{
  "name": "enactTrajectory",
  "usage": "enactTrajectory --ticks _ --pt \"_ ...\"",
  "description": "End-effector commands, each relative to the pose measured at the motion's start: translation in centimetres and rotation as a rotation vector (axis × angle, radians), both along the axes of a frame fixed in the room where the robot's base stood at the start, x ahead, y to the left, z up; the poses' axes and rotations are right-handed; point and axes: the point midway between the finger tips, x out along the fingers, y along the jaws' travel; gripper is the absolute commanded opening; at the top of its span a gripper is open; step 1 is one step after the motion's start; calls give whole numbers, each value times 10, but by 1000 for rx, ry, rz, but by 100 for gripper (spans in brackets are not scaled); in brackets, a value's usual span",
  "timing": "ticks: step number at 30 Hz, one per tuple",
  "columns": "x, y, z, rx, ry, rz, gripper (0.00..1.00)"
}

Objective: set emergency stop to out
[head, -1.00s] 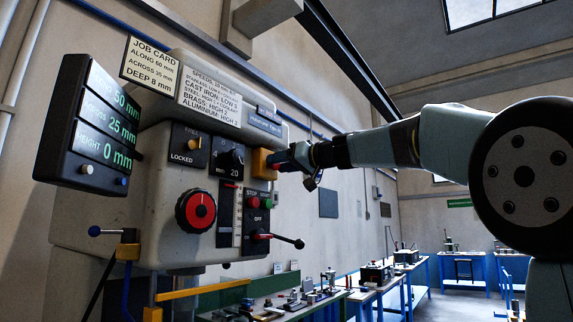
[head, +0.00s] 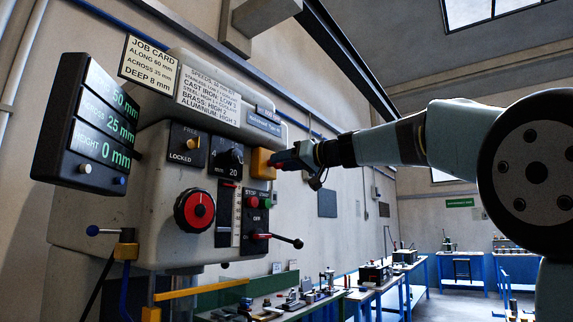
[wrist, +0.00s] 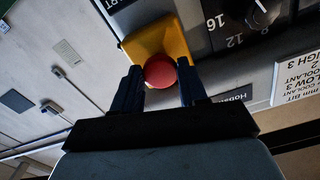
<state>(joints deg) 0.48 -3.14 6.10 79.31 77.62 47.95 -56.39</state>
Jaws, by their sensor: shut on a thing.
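The emergency stop is a red round button (wrist: 160,71) on a yellow housing (head: 262,163) on the right side of the machine head. The wrist view shows the yellow housing (wrist: 158,40) behind the button. My gripper (head: 276,163) is at the button, coming from the right. In the wrist view my gripper (wrist: 160,84) has one dark finger on each side of the button, shut on it. The far ends of the fingers lie beside the button. I cannot tell whether the button is in or out.
A dial (head: 230,162) marked 20 is left of the yellow housing. The stop and start buttons (head: 259,202) and a lever with a black knob (head: 298,243) are below. Benches (head: 400,270) stand at the right; the air between is clear.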

Motion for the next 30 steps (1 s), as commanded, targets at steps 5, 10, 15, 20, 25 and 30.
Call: enactTrajectory --ticks 5,10,15,20,25,30 --pt "0 -1 -1 -1 2 -1 46" --pt "0 -1 -1 -1 2 -1 62" --pt "0 -1 -1 -1 2 -2 69" --pt "0 -2 -1 -1 2 -2 69" --pt "-9 -12 0 -1 2 -2 69" --pt "-28 -37 0 0 1 -4 69"
